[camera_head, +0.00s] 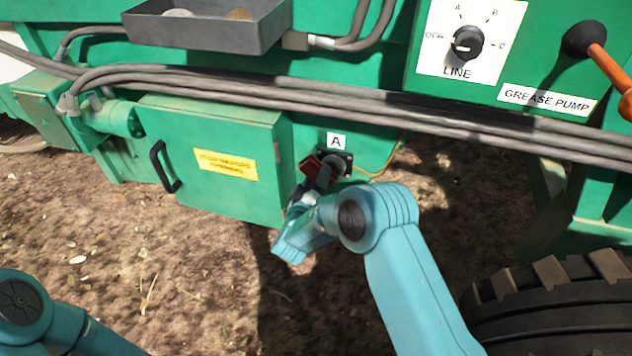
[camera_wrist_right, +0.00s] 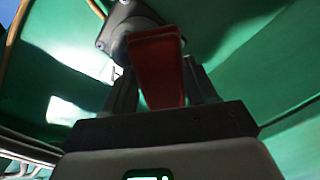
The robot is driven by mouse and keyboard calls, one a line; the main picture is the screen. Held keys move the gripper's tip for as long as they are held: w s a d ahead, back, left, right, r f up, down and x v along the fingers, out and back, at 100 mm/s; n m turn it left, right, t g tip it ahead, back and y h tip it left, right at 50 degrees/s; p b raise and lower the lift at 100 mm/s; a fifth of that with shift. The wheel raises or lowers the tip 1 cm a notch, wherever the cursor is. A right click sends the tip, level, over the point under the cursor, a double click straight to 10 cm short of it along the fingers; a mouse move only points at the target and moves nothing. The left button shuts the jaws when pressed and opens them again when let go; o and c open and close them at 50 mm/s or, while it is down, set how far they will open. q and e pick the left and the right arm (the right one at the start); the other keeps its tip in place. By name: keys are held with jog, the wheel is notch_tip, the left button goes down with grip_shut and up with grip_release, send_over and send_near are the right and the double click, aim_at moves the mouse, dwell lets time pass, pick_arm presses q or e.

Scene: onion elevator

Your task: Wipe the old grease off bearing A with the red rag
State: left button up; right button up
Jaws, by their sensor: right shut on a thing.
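Bearing A (camera_head: 341,160) is a dark flanged fitting on the green machine wall, just under a white label with the letter A (camera_head: 336,141). My right gripper (camera_head: 318,178) is at the bearing, shut on the red rag (camera_head: 311,166). In the right wrist view the red rag (camera_wrist_right: 157,70) stands up between the fingers, in front of the bearing flange (camera_wrist_right: 122,22), and hides part of it. I cannot tell whether the rag touches the bearing. Of my left arm, only links show at the lower left; its gripper is out of view.
A green door (camera_head: 215,165) with a yellow sign and black handle is left of the bearing. Grey hoses (camera_head: 330,92) run across above. A grey tray (camera_head: 208,28), a LINE selector knob (camera_head: 467,42) and an orange-handled lever (camera_head: 606,68) sit higher. A tyre (camera_head: 550,310) is at lower right.

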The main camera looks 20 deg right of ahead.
jog(key=shift+w+d, duration=0.2)
jog(key=shift+w, duration=0.05)
